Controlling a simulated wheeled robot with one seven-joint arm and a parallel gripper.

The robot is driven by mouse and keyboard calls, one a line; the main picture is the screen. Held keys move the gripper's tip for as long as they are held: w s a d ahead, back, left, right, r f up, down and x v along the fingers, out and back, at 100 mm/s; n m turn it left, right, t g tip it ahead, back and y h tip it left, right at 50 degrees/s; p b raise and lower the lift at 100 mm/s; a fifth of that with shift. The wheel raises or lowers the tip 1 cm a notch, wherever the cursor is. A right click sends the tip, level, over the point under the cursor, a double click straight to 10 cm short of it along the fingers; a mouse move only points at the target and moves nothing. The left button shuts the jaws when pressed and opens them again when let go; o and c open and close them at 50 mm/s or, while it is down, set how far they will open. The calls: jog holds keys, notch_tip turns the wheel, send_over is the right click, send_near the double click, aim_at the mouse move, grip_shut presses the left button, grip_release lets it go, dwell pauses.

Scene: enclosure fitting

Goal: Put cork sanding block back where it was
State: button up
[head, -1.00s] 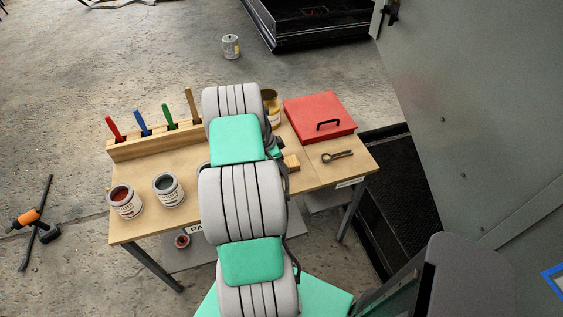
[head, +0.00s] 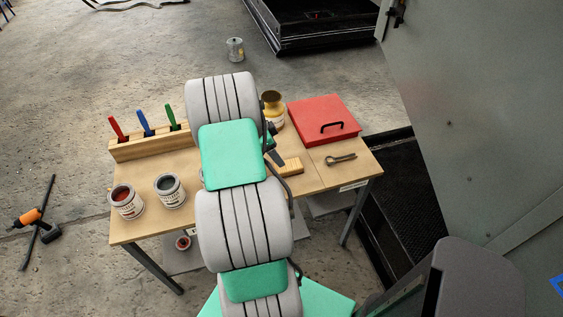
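I cannot make out a cork sanding block for certain. A tan, block-shaped thing with a ridged lower edge (head: 290,167), perhaps a brush, lies on the wooden table (head: 230,212) just right of my arm. My gripper (head: 275,153) shows only as a dark piece past the right edge of my arm, close to the tan thing. My arm hides its fingertips, so I cannot see whether it is open or holds something. The middle of the table is hidden behind my arm.
A wooden rack (head: 150,147) with red, blue and green handles stands at the back left. Two open paint cans (head: 126,202) (head: 170,190) are at the front left. A yellow-brown jar (head: 272,108), red box (head: 323,119) and metal tool (head: 340,159) are on the right.

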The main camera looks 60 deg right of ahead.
jog(key=w+a+r+n+t, duration=0.2)
jog(key=w+a+r+n, duration=0.45)
jog(key=a, duration=0.25)
jog(key=w+a+r+n+t, duration=0.2)
jog(key=w+a+r+n, duration=0.4)
jog(key=a, duration=0.4)
jog(key=s+a+r+n+t+y, duration=0.1)
jog(key=s+a+r+n, duration=0.1)
jog(key=a+n, duration=0.3)
jog(key=s+a+r+n+t+y, duration=0.1)
jog(key=a+n, duration=0.4)
jog(key=a, duration=0.8)
jog(key=s+a+r+n+y, duration=0.1)
jog(key=s+a+r+n, duration=0.2)
jog(key=a, duration=0.6)
jog(key=shift+r+n+t, duration=0.2)
jog(key=shift+n+t, duration=0.2)
jog(key=shift+n, duration=0.55)
jog(key=shift+d, duration=0.1)
